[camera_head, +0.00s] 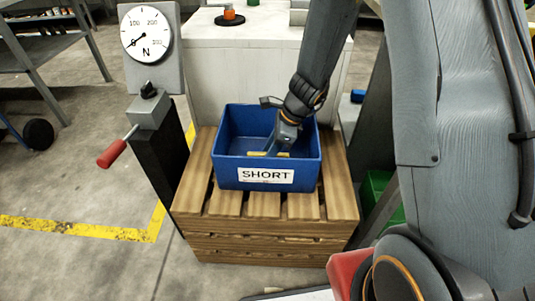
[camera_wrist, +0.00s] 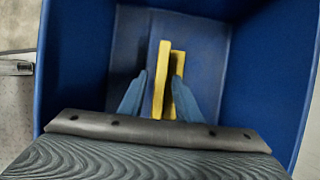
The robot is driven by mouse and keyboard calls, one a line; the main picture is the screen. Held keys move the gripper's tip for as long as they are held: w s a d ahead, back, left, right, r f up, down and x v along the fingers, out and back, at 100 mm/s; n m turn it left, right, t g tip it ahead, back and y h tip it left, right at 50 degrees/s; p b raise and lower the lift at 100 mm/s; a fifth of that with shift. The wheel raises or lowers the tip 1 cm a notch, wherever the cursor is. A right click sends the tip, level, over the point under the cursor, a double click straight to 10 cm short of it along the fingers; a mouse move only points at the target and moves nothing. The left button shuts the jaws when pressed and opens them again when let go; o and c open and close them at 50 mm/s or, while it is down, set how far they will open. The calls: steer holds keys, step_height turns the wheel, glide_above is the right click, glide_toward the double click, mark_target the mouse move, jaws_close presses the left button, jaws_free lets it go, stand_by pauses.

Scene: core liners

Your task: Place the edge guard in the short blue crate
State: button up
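The short blue crate (camera_head: 228,171) stands on a wooden pallet, with a "SHORT" label on its front. The yellow edge guard (camera_wrist: 160,75) is inside the crate, low down near its floor. It also shows in the head view (camera_head: 257,154), partly hidden by my gripper. My gripper (camera_wrist: 160,75) reaches down into the crate with a finger on each side of the guard. A gap shows between the left finger and the guard. The right finger is close beside it; whether it touches is unclear.
The pallet (camera_head: 263,205) carries the crate. A post with a red-handled crank (camera_head: 112,153) and a dial gauge (camera_head: 146,34) stand to the left. A pale block (camera_head: 240,65) is behind. A green bin (camera_head: 377,190) is at the right. Open floor lies at the left.

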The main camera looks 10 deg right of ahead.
steer(key=w+p+v, duration=0.1)
steer(key=p+v, duration=0.3)
steer(key=v, duration=0.7)
steer(key=s+a+r+n+g, duration=0.1)
steer(key=s+a+r+n, duration=0.5)
steer(key=s+r+n, duration=0.45)
steer(key=s+d+r+n+h, duration=0.2)
steer(key=s+r+n, duration=0.5)
steer(key=s+n, duration=0.6)
steer(key=shift+s+d+h, duration=0.2)
steer(key=shift+s+h, duration=0.7)
steer(key=d+r+m+p, duration=0.3)
steer(key=d+r+p, duration=0.7)
steer(key=p, duration=1)
steer(key=shift+r+h, duration=0.3)
steer(key=shift+r, duration=0.6)
